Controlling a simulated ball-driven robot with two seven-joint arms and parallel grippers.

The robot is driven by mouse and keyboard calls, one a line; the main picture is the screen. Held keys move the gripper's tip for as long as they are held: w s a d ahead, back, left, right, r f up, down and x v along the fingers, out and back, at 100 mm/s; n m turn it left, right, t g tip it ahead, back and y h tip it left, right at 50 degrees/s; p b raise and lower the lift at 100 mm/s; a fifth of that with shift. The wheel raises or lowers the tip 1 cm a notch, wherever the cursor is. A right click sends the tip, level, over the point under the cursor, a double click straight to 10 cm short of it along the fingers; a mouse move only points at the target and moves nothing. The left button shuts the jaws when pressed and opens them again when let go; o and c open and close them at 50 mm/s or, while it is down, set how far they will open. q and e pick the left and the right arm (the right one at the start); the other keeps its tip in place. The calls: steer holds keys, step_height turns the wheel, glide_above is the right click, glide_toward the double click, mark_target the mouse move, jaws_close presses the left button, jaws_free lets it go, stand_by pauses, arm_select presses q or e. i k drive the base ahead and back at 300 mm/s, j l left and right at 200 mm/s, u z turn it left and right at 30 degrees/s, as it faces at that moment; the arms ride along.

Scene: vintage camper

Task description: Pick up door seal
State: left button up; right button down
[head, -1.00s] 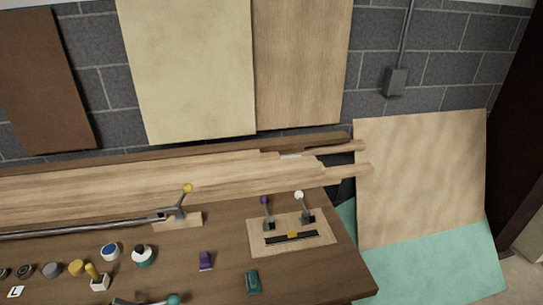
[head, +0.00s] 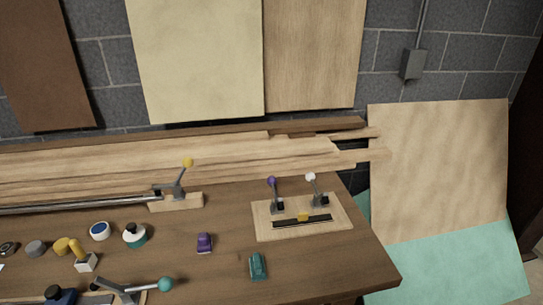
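I cannot make out for certain which thing is the door seal. A thin black strip (head: 285,223) with a small yellow piece (head: 303,218) on it lies on a light wooden board (head: 336,226) on the workbench. Behind the strip on that board stand a purple-knobbed lever clamp (head: 276,195) and a white-knobbed lever clamp (head: 315,190). A long grey metal rod (head: 80,205) runs in from the left edge to a yellow-knobbed lever clamp (head: 178,185). Neither of my grippers shows in the head view.
The brown workbench (head: 330,270) carries a purple item (head: 204,243), a teal item (head: 258,267), a teal-knobbed lever (head: 135,287) and several small containers at left. Stacked planks (head: 100,165) lie along the back. Panels (head: 435,170) lean beyond the bench's right edge.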

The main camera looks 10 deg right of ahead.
mark_target(303, 218)
steer(key=l+z, duration=0.4)
steer(key=i+l+z, duration=0.25)
steer(key=l+z, duration=0.15)
steer(key=l, duration=0.15)
